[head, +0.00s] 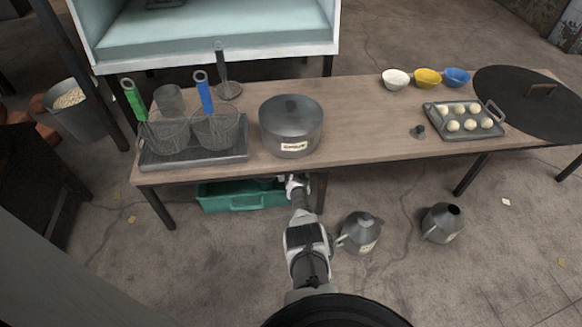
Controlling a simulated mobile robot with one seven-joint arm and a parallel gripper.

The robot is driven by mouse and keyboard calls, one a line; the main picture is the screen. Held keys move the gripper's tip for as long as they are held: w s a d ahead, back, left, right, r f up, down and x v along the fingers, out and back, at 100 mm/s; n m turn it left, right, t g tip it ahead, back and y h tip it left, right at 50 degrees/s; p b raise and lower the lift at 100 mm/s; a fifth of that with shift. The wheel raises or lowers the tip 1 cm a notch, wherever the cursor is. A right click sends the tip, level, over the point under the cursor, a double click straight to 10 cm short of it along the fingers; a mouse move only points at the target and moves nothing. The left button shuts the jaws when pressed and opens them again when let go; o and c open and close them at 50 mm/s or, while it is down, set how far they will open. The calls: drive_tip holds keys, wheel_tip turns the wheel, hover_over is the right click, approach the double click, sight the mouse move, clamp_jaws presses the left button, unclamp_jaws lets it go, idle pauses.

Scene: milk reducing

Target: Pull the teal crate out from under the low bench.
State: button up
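The teal crate (210,197) sits on the floor under the left part of the low wooden bench (365,155). Its front wall and handle show below the bench's front edge; the rest is hidden under the top. My arm reaches forward from the bottom centre to the bench's front edge. My gripper (287,181) is at the right end of the crate, partly under the bench edge. Its fingers are too small and hidden to tell whether they are open or touching the crate.
Two grey metal jugs (358,232) (441,222) stand on the floor right of my arm. A bench leg (158,208) stands left of the crate and another (320,192) right of my gripper. A pot (291,128) and strainers stand on top. The floor before the crate is clear.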

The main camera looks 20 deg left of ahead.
drive_tip(key=shift+c, duration=0.4)
clamp_jaws()
idle(0.9)
